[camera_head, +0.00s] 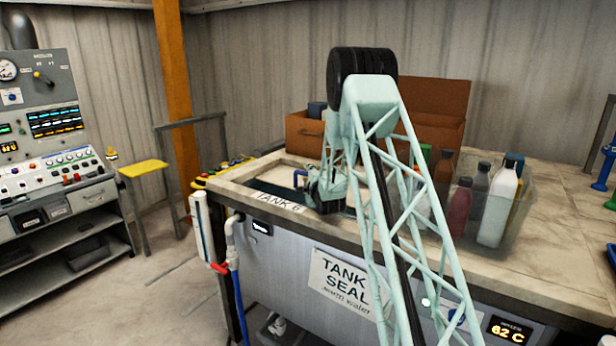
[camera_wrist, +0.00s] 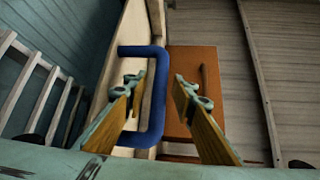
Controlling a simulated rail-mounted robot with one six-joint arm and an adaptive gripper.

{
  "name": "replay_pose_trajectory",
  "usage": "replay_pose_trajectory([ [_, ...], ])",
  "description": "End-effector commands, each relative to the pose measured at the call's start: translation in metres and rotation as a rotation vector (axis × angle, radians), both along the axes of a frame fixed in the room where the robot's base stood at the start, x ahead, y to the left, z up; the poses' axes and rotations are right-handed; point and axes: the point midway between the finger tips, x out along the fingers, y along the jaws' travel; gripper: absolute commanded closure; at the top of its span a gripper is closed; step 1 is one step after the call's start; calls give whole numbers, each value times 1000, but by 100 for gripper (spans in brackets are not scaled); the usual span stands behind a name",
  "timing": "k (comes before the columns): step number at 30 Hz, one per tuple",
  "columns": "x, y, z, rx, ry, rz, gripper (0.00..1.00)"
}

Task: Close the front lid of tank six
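Tank six, marked "TANK 6" on its front rim (camera_head: 278,201), is set in the bench, with a dark opening showing left of my gripper. A blue U-shaped handle (camera_wrist: 158,95) stands out from a cream edge in the wrist view. In the head view my gripper (camera_head: 328,190) is low over the tank. My arm hides much of the tank, and the lid's angle is unclear.
A brown open box (camera_head: 432,98) stands behind the tank. A clear bin (camera_head: 520,225) of several bottles is right of my arm. A teal interior with a ladder-like rack (camera_wrist: 45,95) fills the wrist view's left. A control console (camera_head: 50,150) stands at far left.

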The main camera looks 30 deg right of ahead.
Motion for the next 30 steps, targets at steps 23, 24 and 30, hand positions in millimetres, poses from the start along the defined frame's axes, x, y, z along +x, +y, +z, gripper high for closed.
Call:
replay_pose_trajectory([
  [23,-60,20,9,0,0,-1,76],
  [24,-65,21,10,0,1,-1,76],
  [30,-91,30,13,0,1,-1,76],
])
